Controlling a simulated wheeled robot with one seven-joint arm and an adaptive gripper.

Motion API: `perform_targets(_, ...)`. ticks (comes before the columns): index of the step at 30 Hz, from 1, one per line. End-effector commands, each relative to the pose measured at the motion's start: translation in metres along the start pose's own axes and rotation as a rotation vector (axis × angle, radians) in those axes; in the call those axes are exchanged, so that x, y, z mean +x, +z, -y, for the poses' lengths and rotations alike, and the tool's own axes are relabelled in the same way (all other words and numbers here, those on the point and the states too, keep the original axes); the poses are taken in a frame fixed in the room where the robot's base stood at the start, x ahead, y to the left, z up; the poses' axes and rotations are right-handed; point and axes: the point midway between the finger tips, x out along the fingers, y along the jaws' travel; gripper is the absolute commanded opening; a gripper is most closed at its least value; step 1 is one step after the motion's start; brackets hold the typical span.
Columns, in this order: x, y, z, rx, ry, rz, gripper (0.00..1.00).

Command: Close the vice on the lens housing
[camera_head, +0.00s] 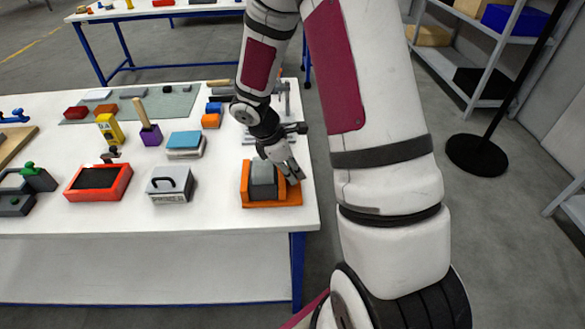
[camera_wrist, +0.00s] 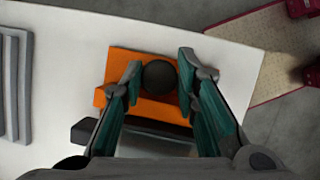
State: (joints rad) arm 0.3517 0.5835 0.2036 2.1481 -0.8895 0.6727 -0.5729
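The vice (camera_head: 273,198) is an orange device at the front right of the white table. A grey block (camera_head: 263,177), which looks like the lens housing, sits between its orange walls. My gripper (camera_head: 293,175) points down at the vice's right side. In the wrist view, the vice's orange body (camera_wrist: 152,106) lies beneath my fingers. A dark round part (camera_wrist: 160,77) shows between the fingertips of my gripper (camera_wrist: 161,72). The fingers stand apart, one on each side of this part. I cannot tell whether they touch it. The far side of the vice is partly hidden.
A grey-and-white box with a handle (camera_head: 169,184) and a red tray (camera_head: 98,182) stand left of the vice. A blue-topped box (camera_head: 185,144) is behind. Grey metal bars (camera_wrist: 14,85) lie left in the wrist view. The table's right edge is close to the vice.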

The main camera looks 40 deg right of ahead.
Motion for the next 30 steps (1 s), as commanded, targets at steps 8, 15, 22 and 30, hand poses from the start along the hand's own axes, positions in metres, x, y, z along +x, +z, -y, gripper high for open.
perform_targets(8,0.0000,-0.0008,-0.0016,0.088,-0.035,0.003,0.00)
perform_targets(15,-0.0004,-0.0007,-0.0017,0.129,-0.051,0.004,0.00)
perform_targets(22,-0.0005,-0.0007,-0.0017,0.128,-0.051,0.004,0.47)
perform_targets(30,-0.0007,-0.0004,-0.0013,0.128,-0.052,0.005,0.47)
